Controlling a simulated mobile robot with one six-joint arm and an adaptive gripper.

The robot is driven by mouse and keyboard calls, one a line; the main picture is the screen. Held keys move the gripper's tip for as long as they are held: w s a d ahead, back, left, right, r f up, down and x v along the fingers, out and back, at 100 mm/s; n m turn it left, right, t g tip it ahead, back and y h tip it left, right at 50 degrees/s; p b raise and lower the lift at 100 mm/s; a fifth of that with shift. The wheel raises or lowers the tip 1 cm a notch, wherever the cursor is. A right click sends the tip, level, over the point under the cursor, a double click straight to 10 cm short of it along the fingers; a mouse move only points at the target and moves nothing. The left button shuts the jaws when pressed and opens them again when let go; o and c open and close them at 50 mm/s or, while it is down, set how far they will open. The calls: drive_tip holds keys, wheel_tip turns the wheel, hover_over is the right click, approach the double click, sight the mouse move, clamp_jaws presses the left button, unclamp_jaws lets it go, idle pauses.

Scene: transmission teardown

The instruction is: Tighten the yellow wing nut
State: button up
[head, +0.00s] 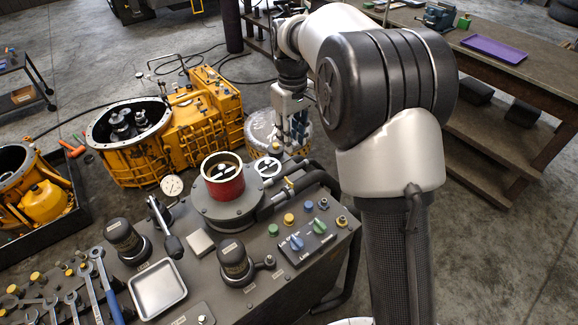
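My gripper (294,138) hangs fingers down behind the machine bench, in front of a yellow round housing (262,128). It is small in the picture, and I cannot tell whether its fingers are open or shut. A small yellow part (289,184) sits by the dark pipes at the back edge of the bench, below my gripper and apart from it. It may be the yellow wing nut, but its shape is too small to tell. A round yellow knob (289,218) sits on the bench top near a blue knob (297,243) and a green knob (320,227).
A red cylinder (224,182) stands up from the bench. A metal tray (158,289) and several wrenches (89,282) lie at the front left. Yellow gearbox housings (203,125) stand behind. A wooden workbench (500,75) is at the right, with open floor before it.

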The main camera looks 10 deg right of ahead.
sight(291, 183)
wheel_tip(291, 183, down, 18)
drive_tip(key=b, duration=0.5)
drive_tip(key=shift+r, duration=0.25)
drive_tip(key=shift+c, duration=0.4)
clamp_jaws()
